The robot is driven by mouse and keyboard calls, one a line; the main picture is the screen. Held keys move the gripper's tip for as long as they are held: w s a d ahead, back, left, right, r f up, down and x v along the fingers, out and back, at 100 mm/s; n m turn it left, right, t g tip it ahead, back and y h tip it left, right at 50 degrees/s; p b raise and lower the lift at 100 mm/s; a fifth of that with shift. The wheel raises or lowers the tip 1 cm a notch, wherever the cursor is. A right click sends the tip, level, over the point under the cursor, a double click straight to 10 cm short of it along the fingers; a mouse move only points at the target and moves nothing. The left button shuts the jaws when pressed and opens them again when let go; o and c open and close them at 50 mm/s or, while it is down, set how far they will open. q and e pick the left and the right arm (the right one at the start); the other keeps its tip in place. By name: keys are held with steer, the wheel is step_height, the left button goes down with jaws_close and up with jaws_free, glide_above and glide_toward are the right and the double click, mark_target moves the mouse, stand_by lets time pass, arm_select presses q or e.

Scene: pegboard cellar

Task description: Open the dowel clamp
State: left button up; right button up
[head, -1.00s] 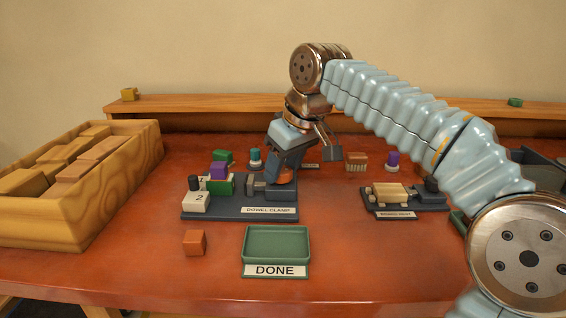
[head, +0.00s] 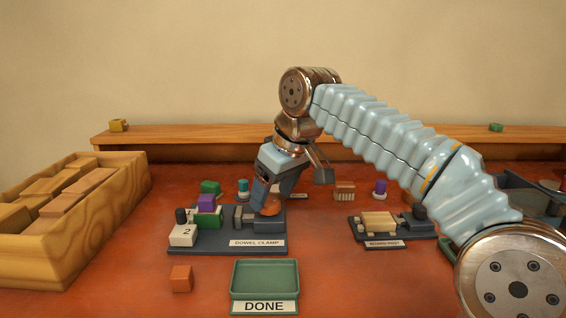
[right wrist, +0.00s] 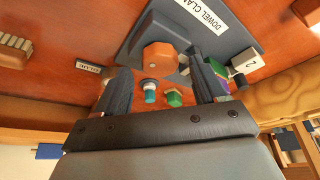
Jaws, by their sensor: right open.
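The dowel clamp (head: 222,246) is a dark grey base with a "DOWEL CLAMP" label, left of centre on the red bench; the right wrist view shows the base (right wrist: 143,45) too. An orange knob (head: 271,208) stands at its right end. My right gripper (head: 272,202) points down over the knob. In the right wrist view its two fingers (right wrist: 158,64) are apart, with the orange knob (right wrist: 160,55) between or just beyond their tips; contact cannot be told. A grey jaw (head: 240,217) and a purple block (head: 206,203) sit left of the knob. My left gripper is not visible.
A white block marked 2 (head: 183,236) stands at the clamp's left end. A green DONE tray (head: 264,293) and an orange cube (head: 181,278) lie in front. A wooden crate (head: 100,215) is at left. A second fixture (head: 390,242) sits at right under my arm.

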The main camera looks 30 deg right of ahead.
steer(key=v, duration=1.2)
steer(key=shift+f, duration=0.1)
